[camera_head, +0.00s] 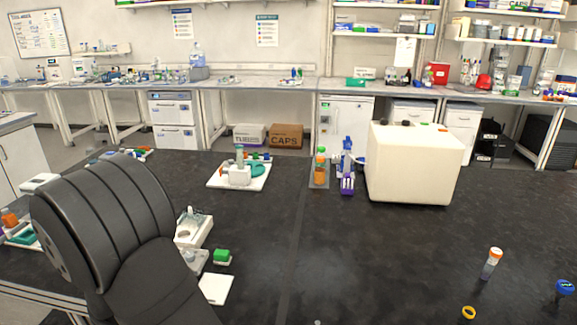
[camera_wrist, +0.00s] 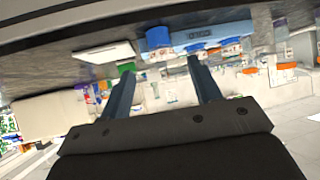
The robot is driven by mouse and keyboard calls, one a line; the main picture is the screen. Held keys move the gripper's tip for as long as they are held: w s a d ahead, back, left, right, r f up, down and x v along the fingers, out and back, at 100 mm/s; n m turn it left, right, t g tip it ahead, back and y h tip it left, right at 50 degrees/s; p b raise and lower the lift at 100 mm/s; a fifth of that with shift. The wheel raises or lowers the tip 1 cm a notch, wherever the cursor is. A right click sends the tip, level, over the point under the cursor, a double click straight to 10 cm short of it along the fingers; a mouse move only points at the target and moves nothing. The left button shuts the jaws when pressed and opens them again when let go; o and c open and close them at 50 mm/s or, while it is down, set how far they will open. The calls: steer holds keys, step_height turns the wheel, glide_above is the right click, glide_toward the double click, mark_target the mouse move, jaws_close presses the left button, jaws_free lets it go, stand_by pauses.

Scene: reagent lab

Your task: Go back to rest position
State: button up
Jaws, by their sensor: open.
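My gripper (camera_wrist: 160,80) shows in the wrist view with its two blue-grey fingers spread apart and nothing between them. The wrist view is tilted and looks across the bench from low down. In the head view a black arm link of mine fills the lower left, and the gripper itself is not visible there.
A cream box (camera_head: 415,165) stands at the back right of the black bench. An orange-capped tube (camera_head: 491,263), a yellow ring (camera_head: 469,312) and a blue cap (camera_head: 565,288) are at the right. A white tray (camera_head: 222,182) sits at the back. The bench centre is clear.

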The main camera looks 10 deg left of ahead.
steer(key=x, duration=0.7)
steer(key=shift+w+f, duration=0.15)
steer(key=shift+f, duration=0.05)
steer(key=shift+r, duration=0.6)
